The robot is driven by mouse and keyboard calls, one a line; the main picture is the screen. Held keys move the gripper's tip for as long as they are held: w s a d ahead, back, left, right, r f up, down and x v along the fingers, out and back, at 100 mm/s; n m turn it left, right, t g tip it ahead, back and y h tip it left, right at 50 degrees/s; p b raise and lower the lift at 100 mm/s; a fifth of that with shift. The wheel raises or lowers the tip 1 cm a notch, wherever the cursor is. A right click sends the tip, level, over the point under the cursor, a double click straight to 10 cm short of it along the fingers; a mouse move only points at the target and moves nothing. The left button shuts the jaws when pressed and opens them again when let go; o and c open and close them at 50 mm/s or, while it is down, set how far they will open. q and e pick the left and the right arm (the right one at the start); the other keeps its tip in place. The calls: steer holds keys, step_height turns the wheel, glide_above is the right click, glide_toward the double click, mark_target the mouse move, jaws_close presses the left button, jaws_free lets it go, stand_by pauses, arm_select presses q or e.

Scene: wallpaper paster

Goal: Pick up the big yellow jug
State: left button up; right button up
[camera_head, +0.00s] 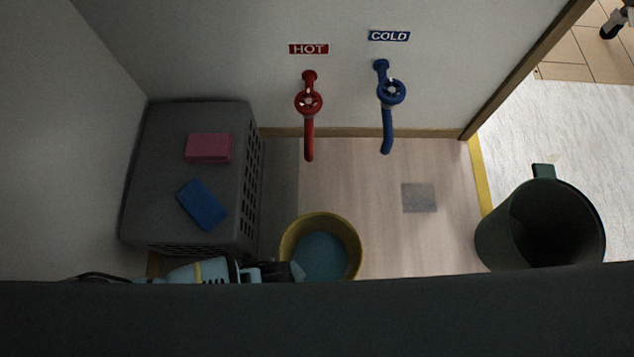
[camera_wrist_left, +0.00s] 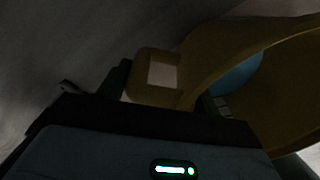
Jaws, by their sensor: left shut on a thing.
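The big yellow jug (camera_head: 287,246) stands below the red tap in the head view, with its round mouth facing up and a blue surface inside it. In the left wrist view the jug's yellow wall and handle (camera_wrist_left: 192,68) fill the upper right, close to the jaws. My left gripper (camera_head: 297,271) reaches in from the left and is shut on the jug at its near left side. Its fingers (camera_wrist_left: 165,108) show dark in the wrist view, and the exact grip is partly hidden in shadow. My right gripper is not in view.
A grey crate (camera_head: 160,160) with a pink sponge (camera_head: 210,148) and a blue sponge (camera_head: 202,204) stands on the left. A red tap (camera_head: 309,120) and a blue tap (camera_head: 387,115) project from the wall. A dark green bucket (camera_head: 490,240) stands right. Floor between is clear.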

arm_select(q)
steer(key=c, duration=0.3)
steer(key=shift+r+p, duration=2.95)
steer(key=shift+r, duration=2.1)
steer(key=shift+c, duration=0.2)
steer(key=shift+d, duration=0.15)
